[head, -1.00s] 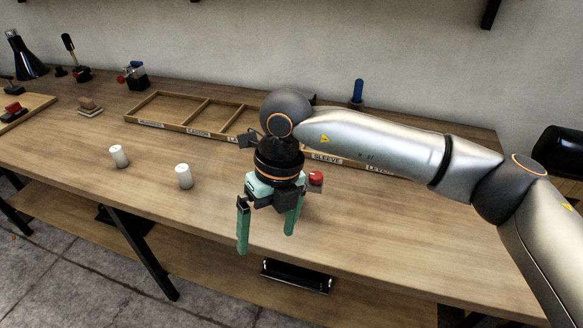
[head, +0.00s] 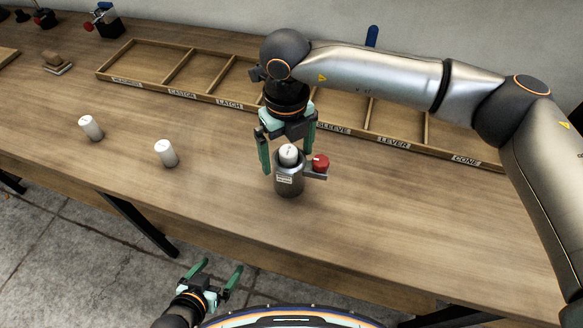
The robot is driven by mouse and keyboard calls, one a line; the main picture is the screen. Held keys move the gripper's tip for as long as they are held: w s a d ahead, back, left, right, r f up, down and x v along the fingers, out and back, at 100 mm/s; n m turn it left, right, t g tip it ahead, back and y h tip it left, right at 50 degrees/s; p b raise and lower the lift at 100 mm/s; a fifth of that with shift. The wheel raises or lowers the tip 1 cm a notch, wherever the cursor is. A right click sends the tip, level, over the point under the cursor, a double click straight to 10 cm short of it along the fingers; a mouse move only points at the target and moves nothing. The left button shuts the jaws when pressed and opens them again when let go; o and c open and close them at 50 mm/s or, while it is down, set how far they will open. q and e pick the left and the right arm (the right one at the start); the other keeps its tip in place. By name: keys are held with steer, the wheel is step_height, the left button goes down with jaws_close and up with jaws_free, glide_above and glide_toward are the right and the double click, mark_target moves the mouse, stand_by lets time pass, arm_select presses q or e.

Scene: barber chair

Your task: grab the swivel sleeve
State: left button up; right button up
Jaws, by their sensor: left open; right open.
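A grey metal cylinder (head: 289,184) stands upright near the table's front edge, with a small label and a side bracket bearing a red knob (head: 320,162). A white cylindrical piece (head: 289,153) shows at its top. No label names the swivel sleeve here; it may be this grey cylinder, but I cannot tell for certain. My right gripper (head: 286,166) is open, pointing down, its green fingers on either side of the cylinder's top; contact is unclear. My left gripper (head: 221,267) is open and empty, low in front of the table.
A wooden divided tray (head: 140,84) with labels including SLEEVE, LEVER and CONE lies behind, partly hidden by my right arm. A blue-handled item (head: 371,37) stands behind the tray. Clear tabletop lies front right.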

steer(key=shift+f, duration=0.75)
steer(key=f, duration=0.1)
steer(key=f+p, duration=0.1)
steer(key=f, duration=0.2)
steer(key=shift+d+f, duration=0.2)
steer(key=shift+d, duration=0.05)
steer(key=shift+f, duration=0.4)
steer(key=c, duration=1.5)
steer(key=shift+r, duration=0.1)
steer(key=shift+c, duration=0.2)
steer(key=shift+r, duration=0.1)
